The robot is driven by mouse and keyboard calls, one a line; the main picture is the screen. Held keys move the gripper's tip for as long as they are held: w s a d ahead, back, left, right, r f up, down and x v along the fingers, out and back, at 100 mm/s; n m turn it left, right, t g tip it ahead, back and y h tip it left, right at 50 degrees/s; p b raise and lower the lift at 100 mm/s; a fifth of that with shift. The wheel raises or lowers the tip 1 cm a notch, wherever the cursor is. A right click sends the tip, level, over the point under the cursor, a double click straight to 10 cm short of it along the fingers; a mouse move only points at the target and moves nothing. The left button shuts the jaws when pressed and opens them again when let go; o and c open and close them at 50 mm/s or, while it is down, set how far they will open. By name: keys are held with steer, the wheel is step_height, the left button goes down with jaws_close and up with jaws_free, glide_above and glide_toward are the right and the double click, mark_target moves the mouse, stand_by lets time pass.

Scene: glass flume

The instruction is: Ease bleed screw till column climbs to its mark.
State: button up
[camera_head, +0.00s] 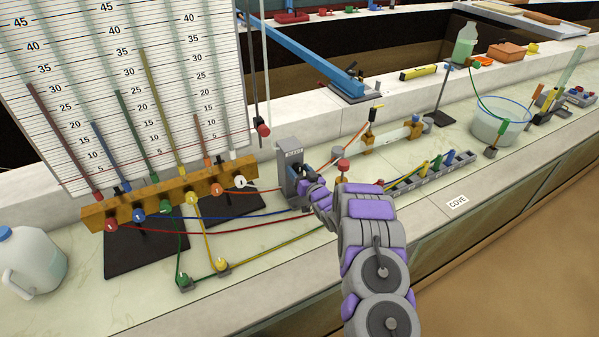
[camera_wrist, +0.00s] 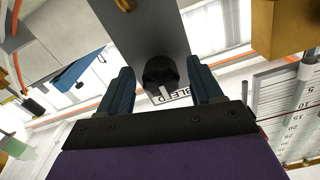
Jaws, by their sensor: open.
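A grey upright block (camera_head: 289,170) with a "BLEED" label stands right of the manometer board. Its bleed screw, a black knob (camera_wrist: 160,72) with a white pointer line, shows in the wrist view. My gripper (camera_wrist: 160,66) is open, with one blue finger on each side of the knob; gaps show between fingers and knob. In the head view my gripper (camera_head: 306,178) is at the block and hides the knob. The white board (camera_head: 75,70) carries numbered scales and several coloured columns of differing heights, including a tall yellow column (camera_head: 163,115). I cannot tell which mark applies.
A wooden manifold (camera_head: 150,203) with numbered knobs runs below the board. Coloured tubes cross the bench near my arm. A white jug (camera_head: 32,262) stands at left. A rack of coloured pieces (camera_head: 430,172) and a clear basin (camera_head: 499,122) stand at right.

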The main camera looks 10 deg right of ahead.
steer(key=p+v, duration=0.2)
steer(key=v, duration=1.5)
steer(key=shift+s, duration=0.1)
stand_by(1.9)
steer(key=s+d+r+g+h, duration=0.3)
steer(key=s+r+g+h, duration=0.3)
steer(key=s+r+g, duration=0.6)
steer(key=s+a+r+g, duration=0.2)
steer(key=s+r, duration=0.2)
steer(key=s, duration=0.8)
steer(key=s+a+r+g, duration=0.2)
steer(key=s+a+r, duration=0.1)
steer(key=s, duration=1)
steer(key=s+a+r+m+g, duration=0.1)
steer(key=s+a+r+g, duration=0.2)
steer(key=s, duration=0.9)
steer(key=shift+s+r, duration=0.2)
steer(key=shift+r, duration=0.75)
